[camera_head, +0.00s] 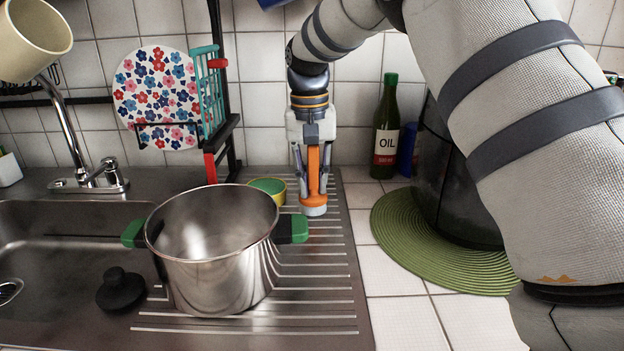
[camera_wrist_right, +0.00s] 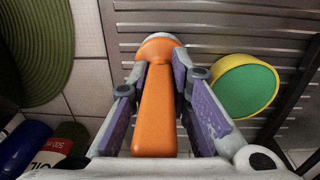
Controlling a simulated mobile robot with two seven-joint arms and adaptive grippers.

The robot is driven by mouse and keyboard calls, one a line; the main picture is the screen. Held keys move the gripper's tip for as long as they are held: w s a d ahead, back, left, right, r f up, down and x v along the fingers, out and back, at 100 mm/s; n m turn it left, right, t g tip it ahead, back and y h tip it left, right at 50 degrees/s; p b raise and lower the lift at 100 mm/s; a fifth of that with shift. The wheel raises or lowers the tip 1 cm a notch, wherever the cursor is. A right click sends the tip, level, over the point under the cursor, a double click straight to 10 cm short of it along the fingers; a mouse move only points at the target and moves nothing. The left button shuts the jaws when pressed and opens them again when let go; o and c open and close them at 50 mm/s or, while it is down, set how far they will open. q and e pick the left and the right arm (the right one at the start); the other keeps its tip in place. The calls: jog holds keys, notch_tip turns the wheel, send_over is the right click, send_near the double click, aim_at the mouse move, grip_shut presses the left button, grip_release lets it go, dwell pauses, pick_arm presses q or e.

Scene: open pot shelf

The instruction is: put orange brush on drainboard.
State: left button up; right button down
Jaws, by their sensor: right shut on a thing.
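The orange brush (camera_head: 314,178) is upright in my right gripper (camera_head: 313,170), handle up and pale bristle end down. In the right wrist view the orange handle (camera_wrist_right: 156,112) sits between the purple finger pads, and the gripper (camera_wrist_right: 162,100) is shut on it. The brush head is at the ridged drainboard (camera_head: 315,270), near its back right; I cannot tell whether it touches. In the right wrist view the drainboard (camera_wrist_right: 215,30) lies beyond the brush head. My left gripper is in neither view.
A steel pot (camera_head: 212,265) with green handles stands on the drainboard, left of the brush. A yellow bowl with green inside (camera_head: 268,188) is close by the brush. An oil bottle (camera_head: 386,130) and green round mat (camera_head: 425,240) are at right. A black knob (camera_head: 121,288) lies left.

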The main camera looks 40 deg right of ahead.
jog(key=shift+a, duration=0.1)
jog(key=c, duration=1.5)
grip_release()
jog(key=r, duration=0.8)
jog(key=r+b, duration=0.1)
jog(key=r, duration=0.3)
jog(key=shift+a+r, duration=0.1)
jog(key=shift+a, duration=0.15)
